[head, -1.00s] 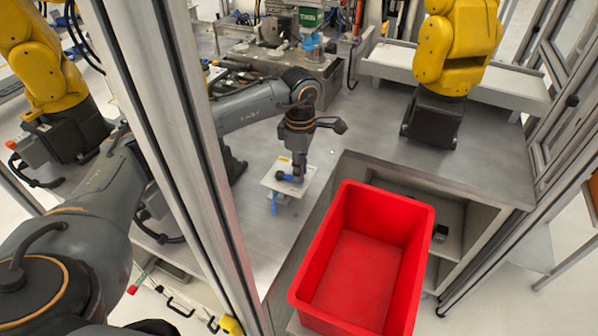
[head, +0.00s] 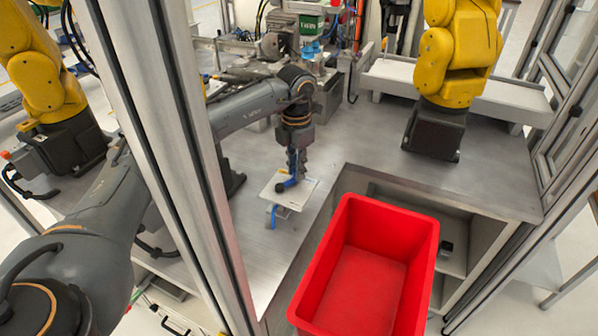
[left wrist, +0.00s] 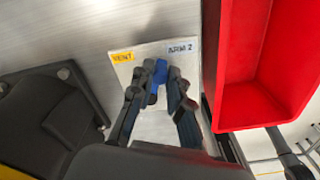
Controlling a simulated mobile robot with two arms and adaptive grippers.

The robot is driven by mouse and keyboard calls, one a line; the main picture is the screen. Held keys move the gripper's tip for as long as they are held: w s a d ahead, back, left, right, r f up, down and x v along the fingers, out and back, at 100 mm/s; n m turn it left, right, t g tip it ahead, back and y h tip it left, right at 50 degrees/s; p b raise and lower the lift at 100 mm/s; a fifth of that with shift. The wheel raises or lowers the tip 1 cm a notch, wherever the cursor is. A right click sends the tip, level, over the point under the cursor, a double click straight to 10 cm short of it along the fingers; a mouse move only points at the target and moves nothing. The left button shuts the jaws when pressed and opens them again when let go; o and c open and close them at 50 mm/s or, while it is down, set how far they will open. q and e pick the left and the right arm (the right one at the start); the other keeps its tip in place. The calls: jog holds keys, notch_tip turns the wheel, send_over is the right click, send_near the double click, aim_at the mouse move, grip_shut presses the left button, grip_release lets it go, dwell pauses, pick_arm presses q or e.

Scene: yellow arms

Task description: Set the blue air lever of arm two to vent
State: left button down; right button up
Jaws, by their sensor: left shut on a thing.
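The blue air lever (head: 289,183) sits on a white plate (head: 309,188) and slants up to the right from a dark round hub in the head view. My left gripper (head: 296,168) reaches down from above and is shut on the lever. In the left wrist view, the blue lever (left wrist: 156,76) shows between the dark fingers, partly hidden by them. The plate (left wrist: 145,50) carries a yellow VENT label (left wrist: 123,57) at its left corner and an ARM 2 label (left wrist: 182,49) at its right. My right gripper is not in view.
An open, empty red bin (head: 365,270) stands close to the right of the plate; it also shows in the left wrist view (left wrist: 222,75). A metal frame post (head: 165,130) crosses in front of my left arm. A yellow robot arm (head: 450,65) stands behind right. Bare metal table lies around the plate.

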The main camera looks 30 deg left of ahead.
pick_arm(q)
jog(key=n, duration=0.1)
jog(key=a+n, duration=0.1)
jog(key=n, duration=0.1)
jog(key=a+n, duration=0.1)
jog(key=n, duration=0.1)
jog(key=shift+w+a, duration=0.2)
jog(key=shift+w, duration=0.05)
jog(key=shift+n, duration=0.3)
jog(key=c, duration=1.3)
grip_release()
jog(key=shift+r, duration=0.1)
notch_tip(320, 180, up, 12)
jog(key=shift+f, duration=0.1)
jog(key=shift+a, duration=0.1)
